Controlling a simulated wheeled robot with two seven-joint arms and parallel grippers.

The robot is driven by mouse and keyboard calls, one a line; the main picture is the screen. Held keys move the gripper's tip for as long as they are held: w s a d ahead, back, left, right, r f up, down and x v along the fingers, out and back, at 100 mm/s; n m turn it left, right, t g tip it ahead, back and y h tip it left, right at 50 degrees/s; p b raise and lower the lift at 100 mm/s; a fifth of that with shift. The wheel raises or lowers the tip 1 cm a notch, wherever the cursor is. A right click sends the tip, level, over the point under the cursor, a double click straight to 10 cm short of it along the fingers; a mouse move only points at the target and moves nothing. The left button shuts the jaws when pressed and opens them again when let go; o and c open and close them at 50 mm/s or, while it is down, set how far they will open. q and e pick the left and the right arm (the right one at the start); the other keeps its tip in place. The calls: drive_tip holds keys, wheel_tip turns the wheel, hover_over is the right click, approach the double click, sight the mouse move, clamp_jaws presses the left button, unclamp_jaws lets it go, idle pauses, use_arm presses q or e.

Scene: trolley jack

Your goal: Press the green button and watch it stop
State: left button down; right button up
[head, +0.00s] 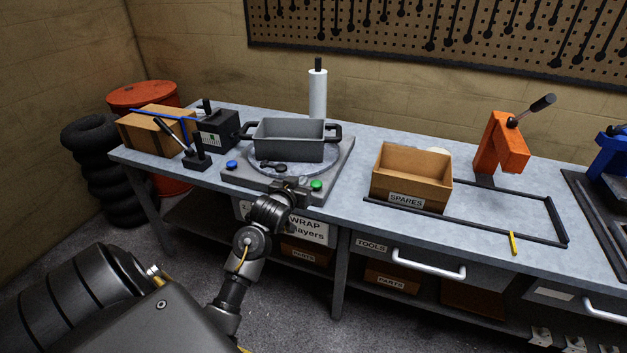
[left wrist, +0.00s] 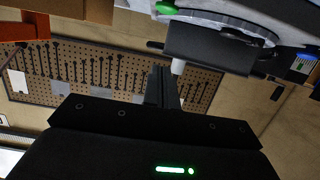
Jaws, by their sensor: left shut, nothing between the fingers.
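The green button (head: 316,185) sits on the front right corner of the grey turntable base (head: 336,168). It also shows at the top edge of the left wrist view (left wrist: 167,7), where the picture is upside down. A dark grey bin with two handles (head: 290,140) stands on the round turntable plate (head: 262,168). My left gripper (head: 290,187) is shut and empty, at the front edge of the base, just left of the green button. I see no contact with the button. Its closed fingers also show in the left wrist view (left wrist: 161,85). My right gripper is out of view.
A blue button (head: 231,165) is on the base's left corner. A lever box (head: 196,160) and black box (head: 218,130) stand to the left. A white roll (head: 317,92) stands behind. The SPARES box (head: 411,178) and orange press (head: 500,145) are to the right.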

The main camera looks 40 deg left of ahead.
use_arm(q)
drive_tip(key=shift+f, duration=0.1)
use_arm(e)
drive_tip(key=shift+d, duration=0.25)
use_arm(q)
drive_tip(key=p, duration=0.1)
hover_over(314, 182)
drive_tip(key=s+d, duration=0.2)
drive_tip(key=shift+s+a+f, duration=0.1)
drive_tip(key=shift+a+f, duration=0.05)
drive_tip(key=shift+f, duration=0.4)
drive_tip(key=shift+s+a+f, duration=0.1)
drive_tip(key=shift+f, duration=0.4)
drive_tip(key=f, duration=0.1)
drive_tip(key=f+p, duration=0.1)
drive_tip(key=f, duration=0.1)
drive_tip(key=shift+w+a, duration=0.15)
drive_tip(key=shift+w, duration=0.25)
drive_tip(key=shift+f, duration=0.7)
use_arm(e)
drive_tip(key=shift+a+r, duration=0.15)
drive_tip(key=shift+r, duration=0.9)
use_arm(q)
drive_tip(key=shift+f, duration=0.1)
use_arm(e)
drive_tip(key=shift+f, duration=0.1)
